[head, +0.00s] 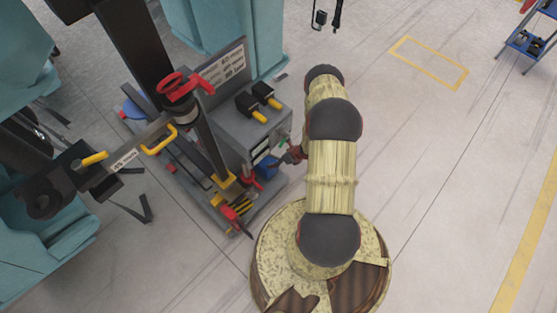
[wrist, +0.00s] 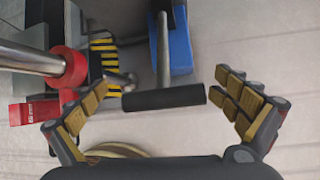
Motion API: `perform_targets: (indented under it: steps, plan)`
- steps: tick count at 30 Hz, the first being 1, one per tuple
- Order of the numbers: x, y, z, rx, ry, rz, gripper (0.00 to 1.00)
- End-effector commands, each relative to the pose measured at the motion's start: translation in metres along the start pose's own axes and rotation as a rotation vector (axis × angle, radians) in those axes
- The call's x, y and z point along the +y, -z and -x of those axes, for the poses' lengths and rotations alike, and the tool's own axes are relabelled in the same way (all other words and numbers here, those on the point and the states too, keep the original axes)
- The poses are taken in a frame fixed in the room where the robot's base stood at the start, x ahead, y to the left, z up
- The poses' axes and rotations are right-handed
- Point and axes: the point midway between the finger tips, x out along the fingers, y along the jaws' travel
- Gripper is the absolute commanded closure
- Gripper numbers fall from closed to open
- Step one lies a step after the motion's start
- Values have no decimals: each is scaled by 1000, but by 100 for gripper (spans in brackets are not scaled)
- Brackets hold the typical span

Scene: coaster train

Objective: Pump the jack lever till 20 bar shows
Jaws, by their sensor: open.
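The jack lever shows in the wrist view as a thin metal rod (wrist: 163,45) ending in a black cylindrical grip (wrist: 164,98). My gripper (wrist: 160,84) is open, with one yellow-padded finger on each side of the grip. The grip lies crosswise in the gap, and I see clear space between it and both fingers. In the head view my gripper (head: 295,153) is small and partly hidden by my arm, beside the grey machine (head: 235,122). I cannot make out the lever there. Small panels (head: 260,153) show on the machine's front, but no pressure value is readable.
A blue block (wrist: 180,42) stands behind the rod. A red collar (wrist: 73,68) on a metal cylinder and a yellow-black striped plate (wrist: 104,60) lie to the left. Teal seats (head: 55,245) and a dark post (head: 135,45) flank the machine.

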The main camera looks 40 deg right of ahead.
Motion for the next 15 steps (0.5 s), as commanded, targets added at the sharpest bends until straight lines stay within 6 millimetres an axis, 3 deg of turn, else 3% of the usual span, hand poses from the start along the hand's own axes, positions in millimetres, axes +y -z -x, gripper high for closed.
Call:
perform_targets:
  steps: [15]
  plan:
    - [-28, 77, 56, 0, 2, -5, 0]
